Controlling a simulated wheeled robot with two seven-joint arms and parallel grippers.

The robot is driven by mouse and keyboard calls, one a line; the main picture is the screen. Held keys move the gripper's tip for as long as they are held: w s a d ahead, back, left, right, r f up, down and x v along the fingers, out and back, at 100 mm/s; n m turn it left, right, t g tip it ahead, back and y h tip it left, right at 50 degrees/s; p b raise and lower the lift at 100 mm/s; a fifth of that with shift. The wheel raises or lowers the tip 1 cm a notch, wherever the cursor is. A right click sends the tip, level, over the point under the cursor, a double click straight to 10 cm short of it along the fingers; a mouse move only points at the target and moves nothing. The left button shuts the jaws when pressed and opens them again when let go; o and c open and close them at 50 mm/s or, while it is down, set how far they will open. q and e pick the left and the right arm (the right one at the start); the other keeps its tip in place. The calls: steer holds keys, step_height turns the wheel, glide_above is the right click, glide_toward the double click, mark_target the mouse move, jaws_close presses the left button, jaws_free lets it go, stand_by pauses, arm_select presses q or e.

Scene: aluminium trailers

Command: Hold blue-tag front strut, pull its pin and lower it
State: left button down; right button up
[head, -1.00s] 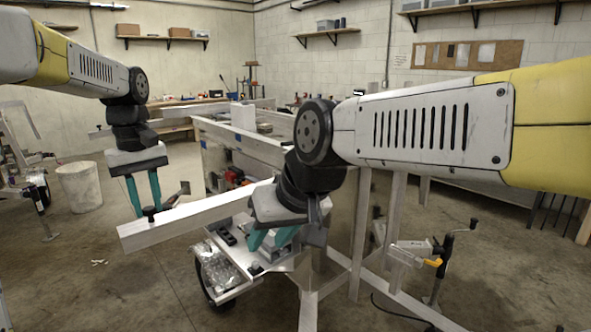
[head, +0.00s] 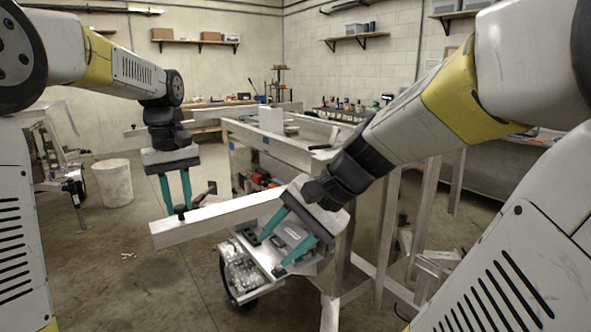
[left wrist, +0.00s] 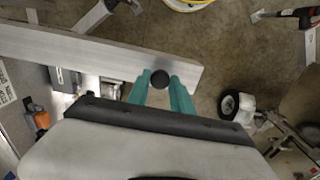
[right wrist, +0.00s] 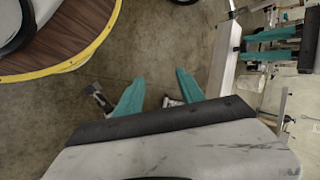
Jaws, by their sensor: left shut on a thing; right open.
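The strut (head: 215,220) is a pale aluminium bar sticking out from the trailer (head: 270,143), roughly level. A black knob (left wrist: 160,78) stands near its free end. My left gripper (head: 178,210) is shut on this knob, its teal fingers on either side. A small blue patch (head: 254,141) shows on the trailer's upper rail; I cannot tell whether it is the strut's tag. My right gripper (head: 267,256) is open and empty, in front of the trailer's corner above a low tray. In the right wrist view only floor shows between its fingertips. I cannot make out the pin.
The low tray (head: 238,252) with a clear bag and small dark parts lies below the strut, above a wheel. Trailer legs (head: 385,235) stand to the right. A white bin (head: 114,183) stands at the left.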

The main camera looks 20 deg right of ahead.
steer(key=w+d+r+m+t+y, duration=0.2)
steer(key=w+d+m+t+y, duration=0.25)
steer(key=w+d+m, duration=0.55)
steer(key=w+d+m+t+h, duration=0.3)
steer(key=w+d+m+t, duration=0.1)
steer(key=d+m, duration=0.4)
steer(key=w+d+m+t+h, duration=0.35)
steer(key=d+m+t, duration=0.2)
steer(key=d, duration=0.45)
steer(key=shift+m+g+y, duration=0.3)
steer(key=shift+m+y, duration=0.05)
steer(key=shift+y, duration=0.15)
steer(key=x, duration=1.1)
steer(key=shift+a+r, duration=0.15)
steer(key=shift+a, duration=0.15)
jaws_close()
